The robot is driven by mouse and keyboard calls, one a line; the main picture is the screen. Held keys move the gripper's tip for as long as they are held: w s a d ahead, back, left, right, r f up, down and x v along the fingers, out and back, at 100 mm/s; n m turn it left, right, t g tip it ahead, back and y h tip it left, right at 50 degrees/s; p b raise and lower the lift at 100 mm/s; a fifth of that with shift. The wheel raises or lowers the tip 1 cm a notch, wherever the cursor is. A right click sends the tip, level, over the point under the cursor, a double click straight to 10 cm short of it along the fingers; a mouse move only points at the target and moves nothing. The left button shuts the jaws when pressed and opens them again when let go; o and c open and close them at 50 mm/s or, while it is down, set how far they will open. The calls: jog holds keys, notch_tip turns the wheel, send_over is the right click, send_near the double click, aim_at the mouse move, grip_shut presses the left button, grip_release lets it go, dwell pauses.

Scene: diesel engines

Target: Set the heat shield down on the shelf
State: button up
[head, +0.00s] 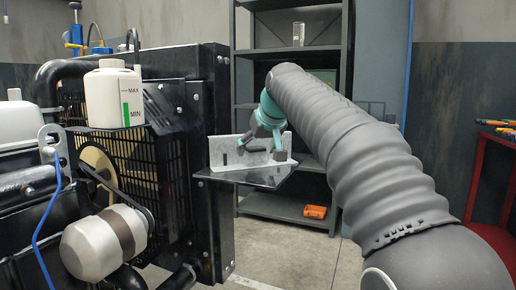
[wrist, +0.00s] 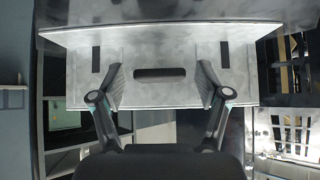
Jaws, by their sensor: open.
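The heat shield (head: 222,154) is a pale grey metal plate with slots and a flange along its lower edge. It stands upright on a small dark shelf (head: 262,180) beside the engine in the head view. In the wrist view, the heat shield (wrist: 160,96) fills the upper middle, with a long central slot and two narrow side slots. My gripper (head: 263,147) is at the plate. In the wrist view my gripper (wrist: 160,88) is open, its fingers apart on either side of the central slot. I cannot tell whether the fingertips touch the plate.
The engine (head: 130,150), with a white reservoir bottle (head: 114,95), stands close on the left. A dark metal rack (head: 300,55) is behind, holding an orange item (head: 315,211) low down. A red table (head: 490,165) is at the right. Open floor lies below.

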jog(key=p+v, duration=0.1)
jog(key=v, duration=1.1)
jog(key=shift+r, duration=0.1)
jog(key=s+d+f+m+g+h, duration=0.1)
jog(key=s+d+f, duration=0.4)
jog(key=s+f, duration=0.5)
jog(key=s+d+f+m+h, duration=0.1)
jog(key=s+d+f+m, duration=0.1)
jog(key=s+d+f, duration=0.4)
jog(key=s+d+f+m+g+h, duration=0.1)
jog(key=s+d+f, duration=0.4)
jog(key=s+f, duration=0.9)
notch_tip(320, 180, down, 6)
jog(key=shift+d+f+m+g+h, duration=0.1)
jog(key=shift+d+m+g+h, duration=0.2)
jog(key=shift+d+m+h, duration=0.15)
